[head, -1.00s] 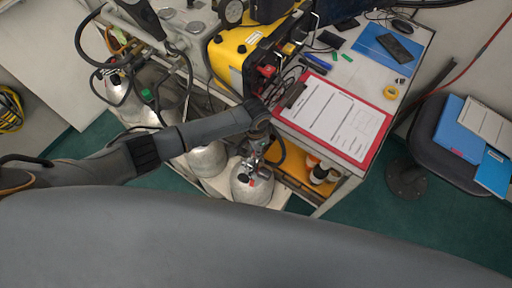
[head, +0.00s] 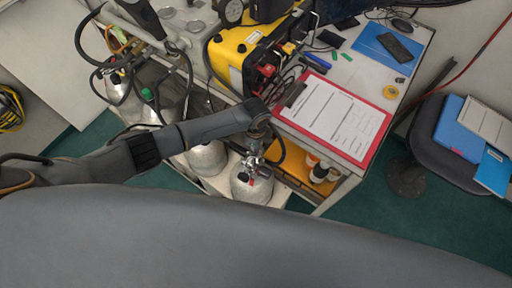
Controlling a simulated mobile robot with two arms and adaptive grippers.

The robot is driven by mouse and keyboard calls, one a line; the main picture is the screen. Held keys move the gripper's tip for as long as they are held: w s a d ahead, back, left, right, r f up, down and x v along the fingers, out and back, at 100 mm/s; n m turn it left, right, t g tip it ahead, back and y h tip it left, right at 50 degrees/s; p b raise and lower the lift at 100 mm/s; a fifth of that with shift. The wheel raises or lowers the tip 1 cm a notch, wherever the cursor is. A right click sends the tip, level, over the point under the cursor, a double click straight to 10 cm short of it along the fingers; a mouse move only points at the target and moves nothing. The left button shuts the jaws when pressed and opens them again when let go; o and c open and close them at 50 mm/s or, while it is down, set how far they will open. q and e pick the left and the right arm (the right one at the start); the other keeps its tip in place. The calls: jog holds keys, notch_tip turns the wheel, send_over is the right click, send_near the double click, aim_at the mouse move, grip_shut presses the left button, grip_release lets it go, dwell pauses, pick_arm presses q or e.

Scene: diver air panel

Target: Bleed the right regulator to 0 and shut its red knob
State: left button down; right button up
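A silver cylinder (head: 249,192) stands on the low shelf at the lower middle of the head view. Its valve top has a small red part (head: 250,181), which may be the red knob. My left arm reaches in from the left, and its gripper (head: 254,163) points down at the valve top. Fingers and metal fittings overlap there, so I cannot tell whether they touch or grip anything. A round gauge (head: 233,11) shows at the top edge; its reading is too small to make out. My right gripper is not in view.
More cylinders (head: 207,158) with black hoses stand to the left. A yellow case (head: 236,52) and a red clipboard (head: 374,150) lie on the bench above. Bottles (head: 319,173) sit on the orange shelf at right. A chair (head: 433,142) stands at far right.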

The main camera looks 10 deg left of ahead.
pick_arm(q)
jog(key=shift+m, duration=0.4)
jog(key=c, duration=1.2)
grip_release()
jog(key=shift+r, duration=0.1)
notch_tip(320, 180, up, 12)
jog(key=shift+f, duration=0.1)
